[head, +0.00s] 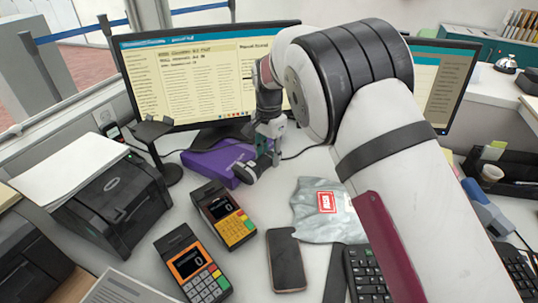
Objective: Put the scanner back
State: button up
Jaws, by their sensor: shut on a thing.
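My gripper (261,163) is over the counter in front of the left monitor, close to the right end of a purple box. It is shut on a small dark thing, which I take to be the scanner (246,173). My fingers and wrist hide most of it, so its shape and tilt are not clear. A black stand (155,131) with a small flat top stands left of the purple box, in front of the monitor. Nothing is seen resting on it.
The purple box (212,164) lies between the stand and my gripper. Two card terminals (225,216) (192,266), a phone (286,260) and a grey mailing bag (318,208) lie nearer. A black printer (112,203) stands left. The left monitor (190,75) rises behind.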

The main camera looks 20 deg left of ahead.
jog(key=shift+f, duration=0.6)
jog(key=o, duration=1.3)
jog(key=shift+r, duration=0.1)
